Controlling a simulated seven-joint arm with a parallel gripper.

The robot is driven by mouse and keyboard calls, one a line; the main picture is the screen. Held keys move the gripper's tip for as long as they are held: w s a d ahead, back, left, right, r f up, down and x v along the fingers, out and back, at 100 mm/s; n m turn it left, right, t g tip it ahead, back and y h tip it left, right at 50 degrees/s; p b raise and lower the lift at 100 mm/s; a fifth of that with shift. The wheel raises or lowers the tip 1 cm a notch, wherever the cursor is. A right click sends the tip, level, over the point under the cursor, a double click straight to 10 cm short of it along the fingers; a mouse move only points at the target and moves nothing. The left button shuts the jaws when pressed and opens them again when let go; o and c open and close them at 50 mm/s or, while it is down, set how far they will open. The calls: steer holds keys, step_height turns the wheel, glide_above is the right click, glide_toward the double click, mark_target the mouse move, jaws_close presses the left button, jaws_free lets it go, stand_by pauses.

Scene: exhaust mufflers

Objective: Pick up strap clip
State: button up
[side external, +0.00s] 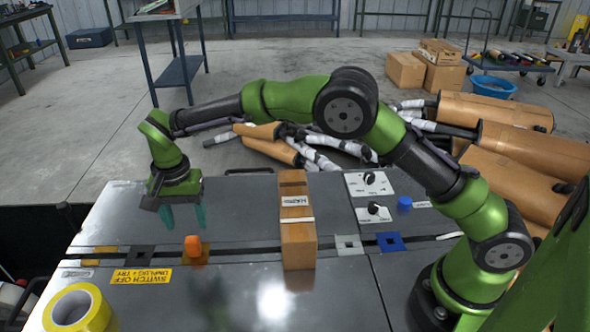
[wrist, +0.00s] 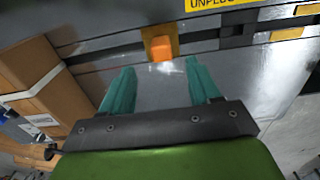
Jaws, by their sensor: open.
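A small orange piece (side external: 193,247), which I take to be the strap clip, stands on an orange-yellow square plate along the slot in the grey table. In the wrist view the orange piece (wrist: 160,47) lies ahead of the fingertips, roughly midway between them. My gripper (side external: 184,217) has teal fingers pointing down and is above the table, behind the orange piece in the side view. The wrist view shows my gripper (wrist: 160,66) with fingers wide apart and nothing between them. No contact with the piece shows.
A wooden block (side external: 298,240) with a white strap stands to the right of the orange piece. It shows at left in the wrist view (wrist: 38,82). A yellow tape roll (side external: 78,310) sits at the front left. A dark plate (side external: 139,255) and blue plate (side external: 390,242) lie along the slot.

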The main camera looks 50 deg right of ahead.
mark_target(191, 239)
step_height(191, 239, down, 8)
steer(key=shift+w+f, duration=0.15)
steer(key=shift+f, duration=0.1)
steer(key=c, duration=1)
step_height(191, 239, up, 10)
steer(key=shift+r, duration=0.1)
stand_by(0.3)
